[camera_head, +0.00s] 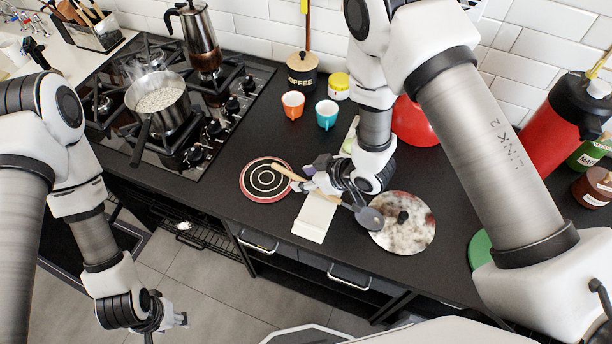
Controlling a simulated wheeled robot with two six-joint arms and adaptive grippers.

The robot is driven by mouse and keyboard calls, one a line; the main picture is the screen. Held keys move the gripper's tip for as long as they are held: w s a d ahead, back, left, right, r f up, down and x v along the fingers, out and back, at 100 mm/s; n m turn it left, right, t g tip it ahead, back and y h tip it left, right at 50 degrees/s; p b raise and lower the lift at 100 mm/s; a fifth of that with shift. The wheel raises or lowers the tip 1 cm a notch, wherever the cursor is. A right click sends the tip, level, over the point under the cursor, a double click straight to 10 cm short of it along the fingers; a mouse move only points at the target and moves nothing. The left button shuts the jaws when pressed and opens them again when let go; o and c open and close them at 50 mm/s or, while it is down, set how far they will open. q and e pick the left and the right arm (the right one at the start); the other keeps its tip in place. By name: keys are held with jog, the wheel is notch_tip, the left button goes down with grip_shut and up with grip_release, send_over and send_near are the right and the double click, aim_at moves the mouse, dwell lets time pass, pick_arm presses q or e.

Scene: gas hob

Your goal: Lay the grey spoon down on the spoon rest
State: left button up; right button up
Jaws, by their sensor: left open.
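The grey spoon has a light wooden handle and a dark grey head (370,218). It slants across the counter from the striped round mat to the speckled lid. My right gripper (318,183) is around the middle of the spoon and looks shut on it, partly hiding the handle. A cream rectangular piece (313,219), which looks like the spoon rest, lies just below the spoon near the counter's front edge. The gripper hides its far end. I cannot tell whether the spoon touches it. My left gripper (176,319) is open and empty, low in front of the counter.
A striped round mat (265,180) lies left of the rest, and a speckled round lid (410,235) lies right. The hob with a saucepan (158,102) and moka pot (198,38) is at left. Orange (292,105) and teal (326,114) cups stand behind. A red bowl (415,122) is partly hidden.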

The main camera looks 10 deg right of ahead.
jog(key=v, duration=1.2)
